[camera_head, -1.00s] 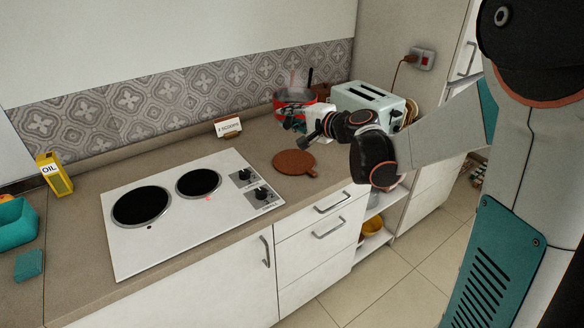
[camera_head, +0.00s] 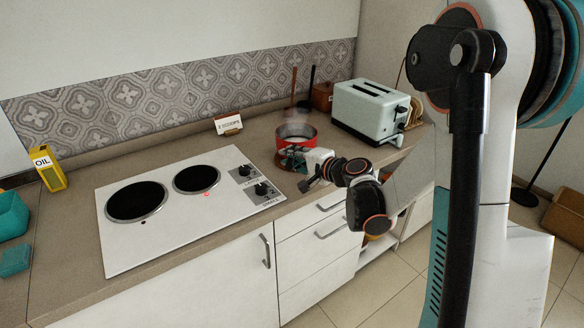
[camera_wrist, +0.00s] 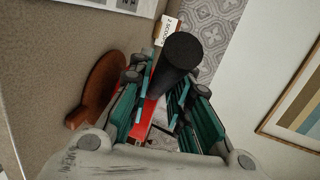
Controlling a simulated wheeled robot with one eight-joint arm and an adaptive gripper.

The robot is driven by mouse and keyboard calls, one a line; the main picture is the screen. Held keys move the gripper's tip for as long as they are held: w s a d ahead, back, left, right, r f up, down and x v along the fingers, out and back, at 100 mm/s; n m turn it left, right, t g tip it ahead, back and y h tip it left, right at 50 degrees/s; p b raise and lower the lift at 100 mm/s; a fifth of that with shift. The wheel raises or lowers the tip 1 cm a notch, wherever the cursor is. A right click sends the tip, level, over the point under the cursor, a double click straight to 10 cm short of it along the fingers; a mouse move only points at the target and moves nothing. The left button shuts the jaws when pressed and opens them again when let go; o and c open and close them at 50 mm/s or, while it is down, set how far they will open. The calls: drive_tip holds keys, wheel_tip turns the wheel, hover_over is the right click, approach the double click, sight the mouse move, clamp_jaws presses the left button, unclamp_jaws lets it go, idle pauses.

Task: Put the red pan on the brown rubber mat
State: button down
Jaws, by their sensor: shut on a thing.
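The red pan (camera_head: 297,137) is in the head view, behind my gripper (camera_head: 296,160), with something pale inside and faint steam above. My gripper is shut on the pan's black handle (camera_wrist: 180,58), which stands out between the fingers in the wrist view. A strip of the pan's red side (camera_wrist: 146,122) shows there too. The round brown rubber mat (camera_head: 283,161) lies on the counter below the pan and is largely hidden by pan and gripper. In the wrist view the mat (camera_wrist: 104,88) lies left of the fingers. The gap between pan and mat cannot be judged.
A pale toaster (camera_head: 370,112) stands right of the pan. The white cooktop (camera_head: 180,235) lies to the left, with a small sign (camera_head: 228,123) behind it. A yellow oil carton (camera_head: 48,168) stands far left. Utensils stand at the wall behind the pan.

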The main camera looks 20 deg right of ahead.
drive_tip(key=shift+f+b, duration=0.4)
drive_tip(key=shift+f, duration=1.05)
drive_tip(key=shift+f, duration=0.1)
drive_tip(key=c, duration=1.5)
unclamp_jaws()
drive_tip(key=shift+r, duration=0.2)
drive_tip(key=p+v, duration=0.3)
drive_tip(key=v, duration=0.9)
